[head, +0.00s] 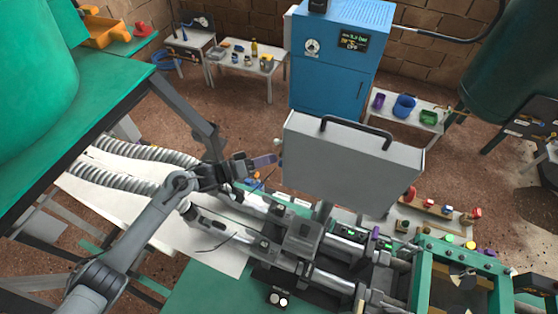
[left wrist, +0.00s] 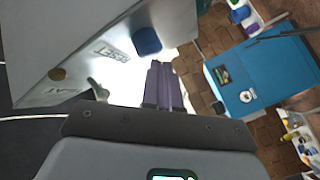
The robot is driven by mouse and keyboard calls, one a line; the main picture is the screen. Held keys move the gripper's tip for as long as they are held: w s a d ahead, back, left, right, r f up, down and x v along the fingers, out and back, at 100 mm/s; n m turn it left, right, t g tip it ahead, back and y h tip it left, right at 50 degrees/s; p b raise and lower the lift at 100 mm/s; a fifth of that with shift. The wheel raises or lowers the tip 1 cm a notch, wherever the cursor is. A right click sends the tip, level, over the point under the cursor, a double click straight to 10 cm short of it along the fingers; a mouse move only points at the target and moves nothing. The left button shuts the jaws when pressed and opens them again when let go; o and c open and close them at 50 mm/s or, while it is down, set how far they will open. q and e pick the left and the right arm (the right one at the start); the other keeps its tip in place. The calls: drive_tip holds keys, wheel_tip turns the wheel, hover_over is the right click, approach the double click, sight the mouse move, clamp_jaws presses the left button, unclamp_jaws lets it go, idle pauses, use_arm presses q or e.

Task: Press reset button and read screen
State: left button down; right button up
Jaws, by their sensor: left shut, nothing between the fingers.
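A grey box (head: 350,165) with a black handle stands at the middle of the head view, its plain back towards me. In the left wrist view, its side panel bears a blue button (left wrist: 146,41) beside the label RESET (left wrist: 111,51), plus a metal toggle (left wrist: 98,89) and a brass-coloured knob (left wrist: 57,74). My left gripper (head: 276,159) is at the box's left edge. Its purple fingers (left wrist: 161,66) are shut and empty, their tips just beside the blue button; I cannot tell whether they touch it. No screen shows on the box's visible faces. My right gripper is not in view.
A blue cabinet (head: 333,78) with a lit display (head: 354,41) and a round gauge stands behind the box. Machine rails (head: 330,275) lie below it. Small white tables (head: 250,65) stand at the back, and a green bench (head: 100,85) is at left.

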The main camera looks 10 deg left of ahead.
use_arm(q)
drive_tip(key=shift+s+d, duration=0.1)
drive_tip(key=shift+d, duration=0.35)
idle(0.4)
idle(0.3)
drive_tip(key=shift+a, duration=0.9)
drive_tip(key=a, duration=0.2)
drive_tip(key=w+a+b, duration=0.1)
drive_tip(key=a, duration=0.2)
idle(0.9)
